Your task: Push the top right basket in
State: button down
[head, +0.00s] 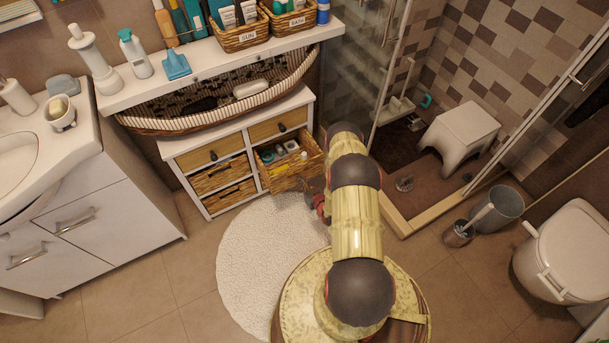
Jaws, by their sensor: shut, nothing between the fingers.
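The white cabinet (205,209) stands against the wall and has wooden drawers above wicker baskets. The top right basket (291,177) is pulled out toward me, and several small items lie inside it. My gripper (316,189) is low by the front right corner of this basket, partly hidden behind my arm. It is shut and holds nothing. I cannot tell whether it touches the basket. Anything below the open basket is hidden.
Two shut left baskets (218,178) sit beside the open one. A round white rug (258,250) lies on the floor in front. The glass shower enclosure (352,62) is close to the cabinet's right. A white vanity (108,235) is at left, a toilet (570,245) at far right.

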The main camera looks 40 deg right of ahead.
aim_at(297, 173)
jog(key=shift+w, duration=0.1)
jog(key=shift+w+d, duration=0.3)
jog(key=shift+w, duration=0.8)
jog(key=shift+w+d, duration=0.25)
jog(key=shift+w, duration=0.9)
jog(key=shift+w+d, duration=0.25)
jog(key=shift+w, duration=0.8)
jog(key=shift+w+d, duration=0.25)
jog(key=shift+w, duration=0.75)
jog(key=shift+w+d, duration=0.2)
jog(key=shift+w, duration=0.55)
jog(key=shift+w+d, duration=0.15)
jog(key=shift+w, duration=0.55)
jog(key=shift+w+d, duration=0.2)
jog(key=shift+w, duration=0.55)
